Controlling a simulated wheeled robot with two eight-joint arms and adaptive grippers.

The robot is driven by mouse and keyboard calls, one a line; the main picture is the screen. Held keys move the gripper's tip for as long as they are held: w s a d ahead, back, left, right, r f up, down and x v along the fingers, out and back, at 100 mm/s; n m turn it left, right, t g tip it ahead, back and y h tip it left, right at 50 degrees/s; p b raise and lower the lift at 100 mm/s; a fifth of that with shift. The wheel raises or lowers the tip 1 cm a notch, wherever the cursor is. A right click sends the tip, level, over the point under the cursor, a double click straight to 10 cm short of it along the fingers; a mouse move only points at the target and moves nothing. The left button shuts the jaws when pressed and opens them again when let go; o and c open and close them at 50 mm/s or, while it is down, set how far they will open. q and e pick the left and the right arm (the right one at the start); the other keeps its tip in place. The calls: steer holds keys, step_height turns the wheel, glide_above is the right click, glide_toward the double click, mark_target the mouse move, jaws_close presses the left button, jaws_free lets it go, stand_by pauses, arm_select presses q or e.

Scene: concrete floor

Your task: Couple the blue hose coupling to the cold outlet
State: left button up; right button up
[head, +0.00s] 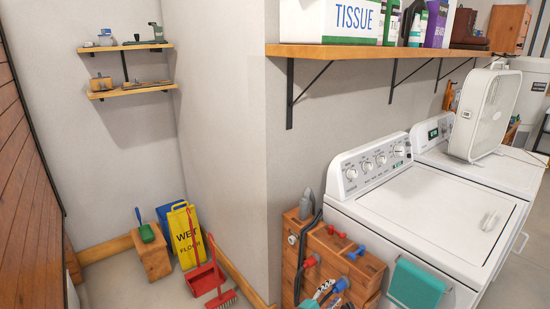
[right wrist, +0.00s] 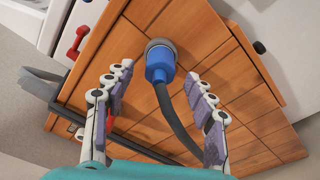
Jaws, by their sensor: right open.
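The blue hose coupling (right wrist: 159,68) shows in the right wrist view at the end of a dark hose (right wrist: 178,122). Its upper end meets a round grey metal fitting on the wooden panel (right wrist: 125,50), and I cannot tell whether it is locked there. A blue coupling also shows low in the head view (head: 341,285). My right gripper (right wrist: 159,76) is open, its fingers on either side of the coupling with gaps visible. The blue valve handle (head: 356,252) is on the wooden box. The cold outlet cannot be told apart clearly in the head view. My left gripper is out of view.
A red handle (right wrist: 80,42) sits on the panel, and a red coupling (head: 310,261) shows beside the blue one. The washer (head: 420,215) stands close to the right of the box. A shelf (head: 370,51) overhangs the washer. Mop-up tools and a yellow sign (head: 184,238) stand left.

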steer(key=shift+v, duration=2.7)
steer(key=shift+w+a+f, duration=0.1)
steer(key=shift+a, duration=0.05)
